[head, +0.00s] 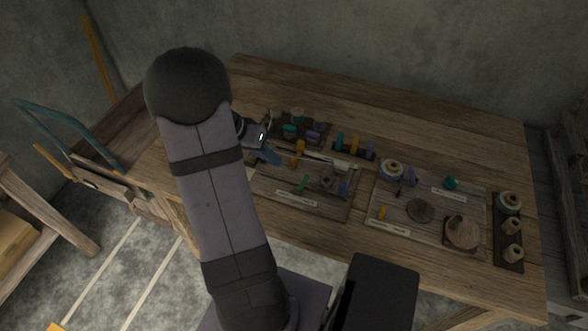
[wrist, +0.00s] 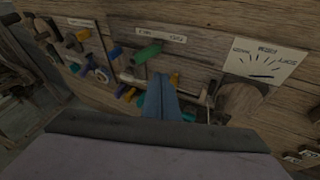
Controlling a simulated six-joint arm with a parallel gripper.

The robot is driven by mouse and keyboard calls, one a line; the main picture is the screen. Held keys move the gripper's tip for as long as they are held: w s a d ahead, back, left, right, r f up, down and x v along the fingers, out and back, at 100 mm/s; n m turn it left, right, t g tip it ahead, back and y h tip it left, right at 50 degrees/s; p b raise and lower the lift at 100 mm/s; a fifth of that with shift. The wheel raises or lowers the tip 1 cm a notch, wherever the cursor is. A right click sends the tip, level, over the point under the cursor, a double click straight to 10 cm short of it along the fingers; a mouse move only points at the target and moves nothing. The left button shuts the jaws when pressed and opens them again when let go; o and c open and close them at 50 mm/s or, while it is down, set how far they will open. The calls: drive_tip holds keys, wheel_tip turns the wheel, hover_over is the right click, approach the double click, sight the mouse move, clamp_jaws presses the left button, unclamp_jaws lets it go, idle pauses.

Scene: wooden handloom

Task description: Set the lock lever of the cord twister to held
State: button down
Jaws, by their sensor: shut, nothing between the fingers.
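My gripper (wrist: 160,97) shows as two blue fingers pressed together, with nothing between them. In the head view its blue fingertips (head: 268,157) are over the back left of the left wooden board (head: 262,187). In the wrist view a green lever (wrist: 148,52) lies just beyond the fingertips, under a small white label (wrist: 161,36) with two words too small to read surely. I cannot tell for sure that this lever is the cord twister's lock lever, nor its setting. A gap shows between the fingers and the lever in the picture. The fingers hide part of the board behind them.
A dial card (wrist: 265,62) and a round wooden disc (wrist: 239,100) are right of the fingers in the wrist view. Several coloured handles and pegs crowd the left there. The right board (head: 401,214) and a spool rack (head: 508,239) stand right in the head view.

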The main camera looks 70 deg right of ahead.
sight(303, 184)
drive_tip(key=shift+s+d+f+p, duration=0.25)
drive_tip(key=shift+s+f+p, duration=0.15)
drive_tip(key=shift+s+f, duration=0.55)
drive_tip(key=shift+s+d+f+p, duration=0.3)
drive_tip(key=shift+s+f+p, duration=0.1)
drive_tip(key=shift+s+f, duration=0.5)
drive_tip(key=shift+s+d+f+p, duration=0.25)
drive_tip(key=shift+s+f+p, duration=0.15)
drive_tip(key=shift+s+f, duration=0.55)
drive_tip(key=shift+s+r, duration=0.1)
